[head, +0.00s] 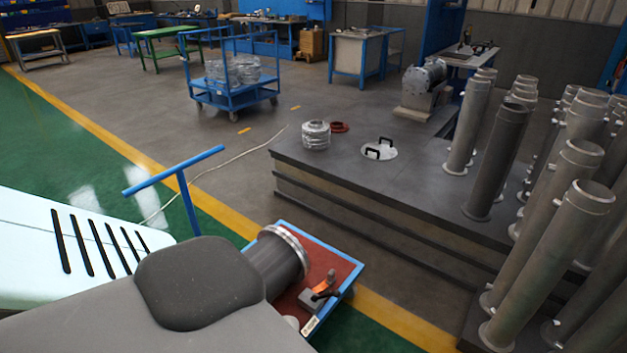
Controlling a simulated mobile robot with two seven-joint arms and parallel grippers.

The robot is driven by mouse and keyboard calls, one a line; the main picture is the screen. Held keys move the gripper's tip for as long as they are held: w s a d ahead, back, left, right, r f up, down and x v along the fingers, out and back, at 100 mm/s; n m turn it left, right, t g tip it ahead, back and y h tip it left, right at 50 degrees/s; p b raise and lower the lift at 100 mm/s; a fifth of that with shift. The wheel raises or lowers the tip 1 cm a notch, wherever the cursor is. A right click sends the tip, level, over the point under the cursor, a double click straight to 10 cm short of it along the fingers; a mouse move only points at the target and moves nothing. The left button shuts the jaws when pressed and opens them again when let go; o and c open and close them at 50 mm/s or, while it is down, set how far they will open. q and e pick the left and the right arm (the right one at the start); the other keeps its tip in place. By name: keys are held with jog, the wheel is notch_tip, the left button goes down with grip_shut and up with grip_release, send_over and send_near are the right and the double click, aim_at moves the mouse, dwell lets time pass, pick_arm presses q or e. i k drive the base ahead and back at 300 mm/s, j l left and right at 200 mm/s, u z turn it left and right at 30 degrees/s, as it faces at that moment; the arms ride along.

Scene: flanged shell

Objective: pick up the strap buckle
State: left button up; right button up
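A small orange and black piece (325,290) lies on the red top of a blue-framed cart (343,267) in the lower middle of the head view. It may be the strap buckle, but it is too small to make out clearly. A grey block sits against it on the left. A dark grey flanged cylinder (276,262) lies on its side on the cart, just left of the orange piece, with its pale flange ring at the upper end. Neither of my grippers shows in the head view.
A low dark platform (340,180) stands right of the cart, with a silver ribbed part (316,135) and a white disc with black handles (379,150) on it. Several tall grey tubes (505,150) crowd the right. A blue trolley (233,95) stands behind. The grey floor between is mostly clear.

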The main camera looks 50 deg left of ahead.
aim_at(331, 277)
jog(key=i+u, duration=0.7)
jog(key=i, duration=0.2)
jog(key=i+l+u, duration=0.35)
jog(key=i+j, duration=0.05)
jog(key=j, duration=0.05)
